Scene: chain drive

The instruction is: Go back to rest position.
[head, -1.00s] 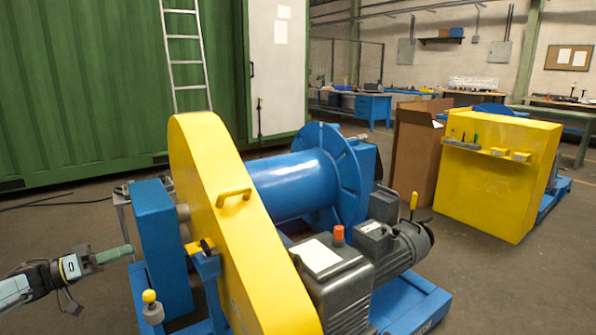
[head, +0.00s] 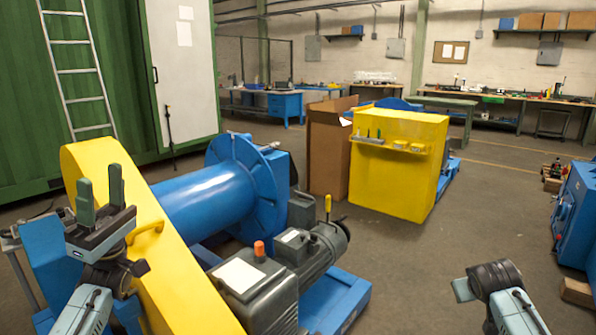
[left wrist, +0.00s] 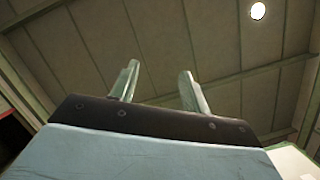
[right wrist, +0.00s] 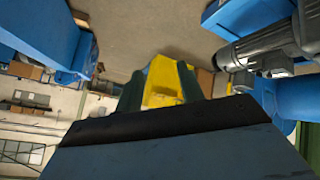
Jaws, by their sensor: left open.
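My left gripper (head: 101,188) points upward in the head view, in front of the yellow chain guard (head: 165,262). Its two fingers are apart with nothing between them. In the left wrist view the fingers (left wrist: 158,85) stand apart against the ceiling.
The blue drum (head: 205,200) and grey motor (head: 318,262) stand beside the guard on a blue base (head: 345,298). A cardboard box (head: 327,160) and yellow cabinet (head: 393,178) stand beyond. Blue equipment (head: 578,215) is at the right. The floor (head: 450,235) between is clear.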

